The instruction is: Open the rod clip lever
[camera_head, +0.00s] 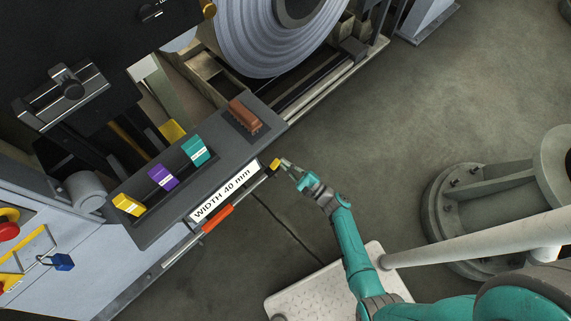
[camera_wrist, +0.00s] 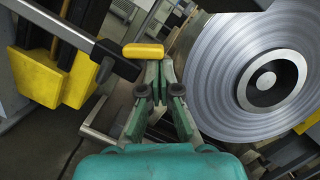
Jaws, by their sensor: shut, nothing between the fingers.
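A small yellow lever (camera_head: 275,165), which looks like the rod clip lever, sits at the right end of a thin rod along the front of the dark shelf. In the wrist view a yellow bar (camera_wrist: 143,50), seemingly the same lever, lies just beyond my fingertips, at the end of a dark bar. My gripper (camera_head: 284,163) is at the lever's right side. In the wrist view its fingers (camera_wrist: 159,66) are shut and empty, with the tips close under the yellow bar. I cannot tell whether they touch it.
The dark shelf (camera_head: 126,236) holds yellow, purple (camera_head: 163,177), teal (camera_head: 196,151) and brown (camera_head: 244,116) blocks. A "WIDTH 40 mm" sign (camera_head: 224,192) and an orange piece (camera_head: 217,218) are along its front. A large steel coil (camera_head: 255,50) stands behind. Floor at the right is partly clear.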

